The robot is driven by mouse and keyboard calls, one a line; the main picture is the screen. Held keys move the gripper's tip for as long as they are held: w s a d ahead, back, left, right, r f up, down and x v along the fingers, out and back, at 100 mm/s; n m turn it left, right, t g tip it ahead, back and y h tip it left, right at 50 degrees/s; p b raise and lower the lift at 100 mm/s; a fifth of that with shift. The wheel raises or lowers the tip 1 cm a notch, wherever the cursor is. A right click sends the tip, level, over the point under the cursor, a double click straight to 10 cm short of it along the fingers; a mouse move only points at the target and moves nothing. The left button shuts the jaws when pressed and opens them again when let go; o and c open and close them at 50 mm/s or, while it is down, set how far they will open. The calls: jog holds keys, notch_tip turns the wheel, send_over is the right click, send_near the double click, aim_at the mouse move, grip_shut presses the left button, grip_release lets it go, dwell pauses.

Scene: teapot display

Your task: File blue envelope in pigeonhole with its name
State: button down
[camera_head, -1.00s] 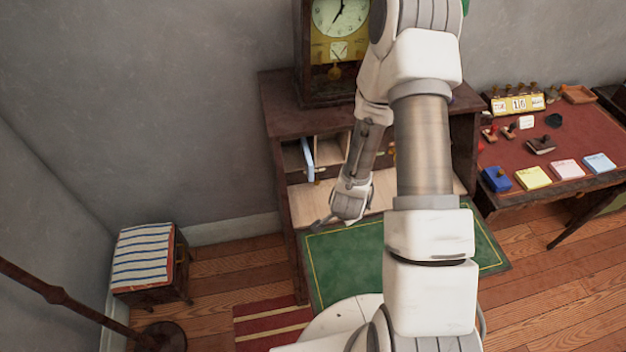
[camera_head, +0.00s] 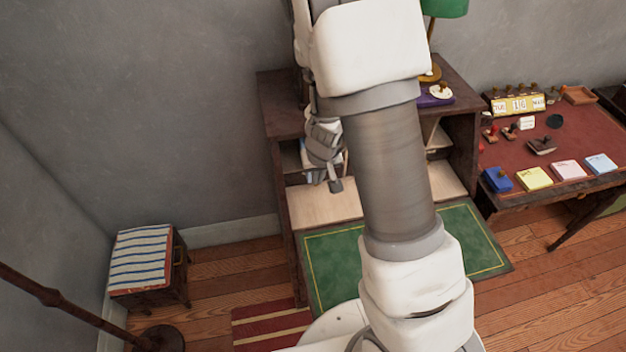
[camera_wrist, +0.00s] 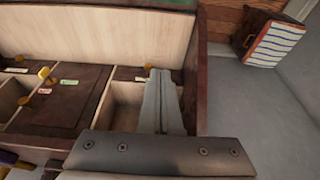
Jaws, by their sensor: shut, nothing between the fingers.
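My gripper (camera_head: 335,186) is in front of the left pigeonholes of the desk, seen partly behind my arm in the head view. In the wrist view, its two long grey fingers (camera_wrist: 161,76) are pressed together with nothing between them, over the end pigeonhole (camera_wrist: 127,101). A pale blue sliver (camera_head: 306,162) beside the gripper in the head view looks like the envelope; most of it is hidden. I cannot make out the envelope in the wrist view. Small name labels (camera_wrist: 69,82) sit on the pigeonhole fronts, too small to read.
The desk's green writing surface (camera_head: 330,265) lies below. A green lamp (camera_head: 445,8) stands on top. A side table (camera_head: 575,135) with stamps and note pads is at right, a striped stool (camera_head: 141,257) at left. My arm hides the middle pigeonholes.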

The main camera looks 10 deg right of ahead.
aim_at(310, 181)
jog(key=w+f+b, duration=0.1)
jog(key=w+f, duration=0.6)
jog(key=f, duration=0.2)
jog(key=shift+f, duration=0.2)
dwell(0.3)
jog(key=w+p, duration=0.2)
jog(key=shift+w+r, duration=0.15)
jog(key=shift+w, duration=0.6)
jog(key=shift+s+f, duration=0.1)
jog(key=shift+f, duration=0.1)
